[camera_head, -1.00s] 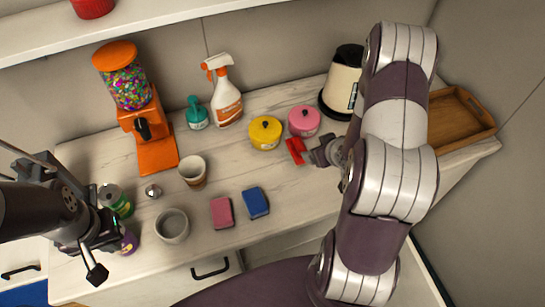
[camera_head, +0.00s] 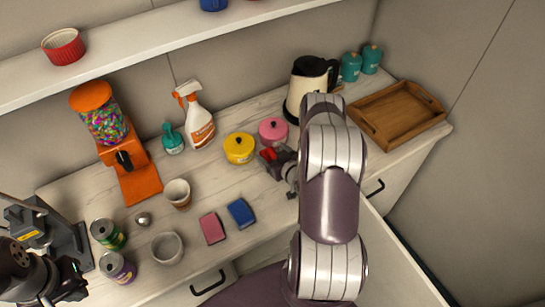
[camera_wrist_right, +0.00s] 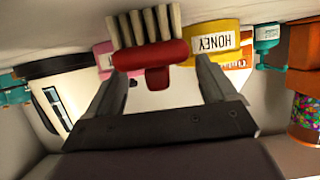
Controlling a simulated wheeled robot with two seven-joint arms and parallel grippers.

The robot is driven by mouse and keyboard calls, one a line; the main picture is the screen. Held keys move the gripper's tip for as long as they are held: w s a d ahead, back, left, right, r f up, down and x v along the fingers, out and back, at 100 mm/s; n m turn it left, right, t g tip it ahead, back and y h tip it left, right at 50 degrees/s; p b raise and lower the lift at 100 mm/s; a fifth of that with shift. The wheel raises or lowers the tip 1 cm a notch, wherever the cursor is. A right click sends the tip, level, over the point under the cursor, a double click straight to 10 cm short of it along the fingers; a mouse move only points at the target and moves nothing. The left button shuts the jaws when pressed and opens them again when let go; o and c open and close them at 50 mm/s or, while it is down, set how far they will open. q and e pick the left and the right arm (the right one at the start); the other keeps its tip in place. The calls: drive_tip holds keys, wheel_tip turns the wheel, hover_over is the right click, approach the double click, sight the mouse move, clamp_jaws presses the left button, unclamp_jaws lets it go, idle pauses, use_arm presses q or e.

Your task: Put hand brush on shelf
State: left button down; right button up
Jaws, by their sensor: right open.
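The hand brush has a red body and pale bristles. It lies on the counter in front of the pink pot, mostly hidden by my right gripper in the head view, where its red part (camera_head: 267,154) shows. In the right wrist view the brush (camera_wrist_right: 140,55) lies just ahead of my right gripper (camera_wrist_right: 157,82), its short red handle between the two spread fingers. My right gripper (camera_head: 278,162) is open. My left gripper (camera_head: 68,283) is at the lower left, away from the brush; its jaw state is unclear. The white shelf (camera_head: 160,45) runs along the wall above the counter.
A yellow pot (camera_head: 239,149) and pink pot (camera_head: 273,131) stand close behind the brush. A kettle (camera_head: 308,88) and wooden tray (camera_head: 398,114) are to the right. Two sponges, cups and cans are in front. A red ramekin (camera_head: 64,46) sits on the shelf.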

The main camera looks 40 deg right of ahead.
drive_tip(key=shift+w+d+f, duration=0.1)
drive_tip(key=shift+w+f, duration=0.15)
drive_tip(key=shift+w, duration=0.15)
drive_tip(key=shift+s+r, duration=0.1)
drive_tip(key=shift+r, duration=0.05)
drive_tip(key=c, duration=1.3)
drive_tip(key=shift+c, duration=0.2)
